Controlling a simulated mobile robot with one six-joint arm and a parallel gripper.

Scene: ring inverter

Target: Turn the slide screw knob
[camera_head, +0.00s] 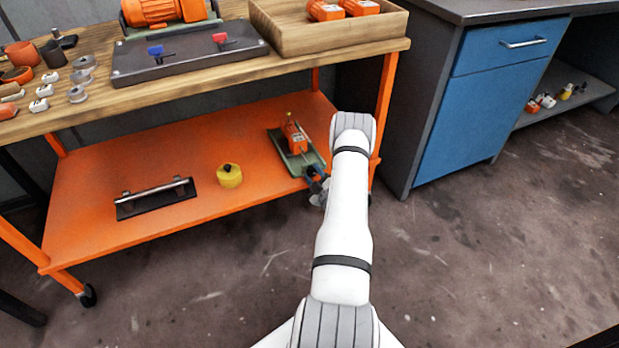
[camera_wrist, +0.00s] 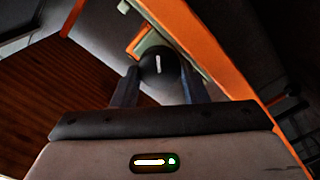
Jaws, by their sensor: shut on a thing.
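The slide screw unit (camera_head: 296,148) lies on the orange lower shelf at its right end; it has a grey-green base and an orange block on top. Its knob (camera_wrist: 158,63) is dark and round with a white line on its face, which stands close to upright in the wrist view. My gripper (camera_wrist: 159,76) has one finger on each side of the knob and is shut on it. In the head view my gripper (camera_head: 316,182) is at the unit's near end, partly hidden by my arm, and the knob cannot be made out there.
The orange shelf (camera_head: 110,192) also holds a yellow round part (camera_head: 229,175) and a black plate with a metal bar (camera_head: 155,196). A wooden worktop (camera_head: 215,83) is above it. An orange table leg (camera_head: 386,105) is close on the right, with a blue cabinet (camera_head: 483,100) beyond.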

